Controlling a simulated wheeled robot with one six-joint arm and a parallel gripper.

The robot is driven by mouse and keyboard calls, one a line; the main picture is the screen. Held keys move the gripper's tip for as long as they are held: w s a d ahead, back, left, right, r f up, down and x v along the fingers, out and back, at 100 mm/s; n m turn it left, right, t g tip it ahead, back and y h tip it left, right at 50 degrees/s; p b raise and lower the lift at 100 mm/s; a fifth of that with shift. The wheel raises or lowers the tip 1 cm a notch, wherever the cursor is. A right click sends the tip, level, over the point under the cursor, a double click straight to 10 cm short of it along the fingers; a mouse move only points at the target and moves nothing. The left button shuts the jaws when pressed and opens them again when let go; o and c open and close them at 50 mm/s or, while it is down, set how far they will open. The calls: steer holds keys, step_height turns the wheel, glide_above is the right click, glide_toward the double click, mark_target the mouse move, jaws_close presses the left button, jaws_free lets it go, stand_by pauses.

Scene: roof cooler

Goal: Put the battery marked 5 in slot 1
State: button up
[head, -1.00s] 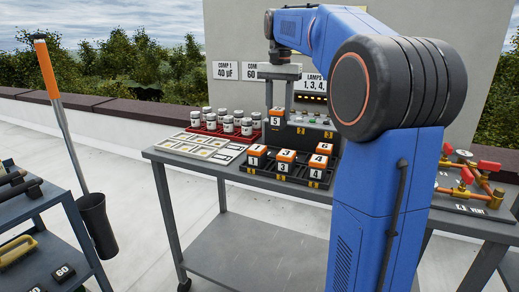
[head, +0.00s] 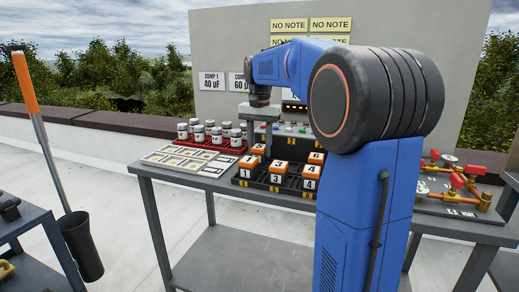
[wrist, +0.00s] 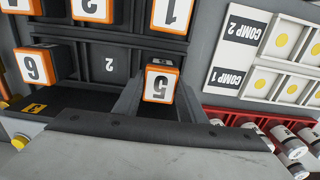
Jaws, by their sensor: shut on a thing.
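The orange-topped battery marked 5 (wrist: 160,84) is between the dark fingers of my gripper (wrist: 158,98) in the wrist view. In the head view, my gripper (head: 259,141) holds battery 5 (head: 258,150) low at the back left of the black battery tray (head: 240,181), behind battery 1 (head: 247,164). In the wrist view battery 1 (wrist: 172,14) is right beside it, and an empty space marked 2 (wrist: 108,65) lies to its left. Whether battery 5 rests on the tray floor cannot be told. Any slot number under it is hidden.
Batteries 6 (head: 316,157), 3 (head: 276,174) and 4 (head: 310,183) stand in the tray. A red rack of white jars (head: 215,136) and a white card board (head: 180,161) are to the left. Red-handled valves (head: 468,178) are at the right.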

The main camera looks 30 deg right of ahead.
mark_target(260, 146)
steer(key=shift+f, duration=0.2)
steer(key=o, duration=1.3)
steer(key=shift+f, duration=0.1)
step_height(260, 146, up, 12)
steer(key=shift+r, duration=0.15)
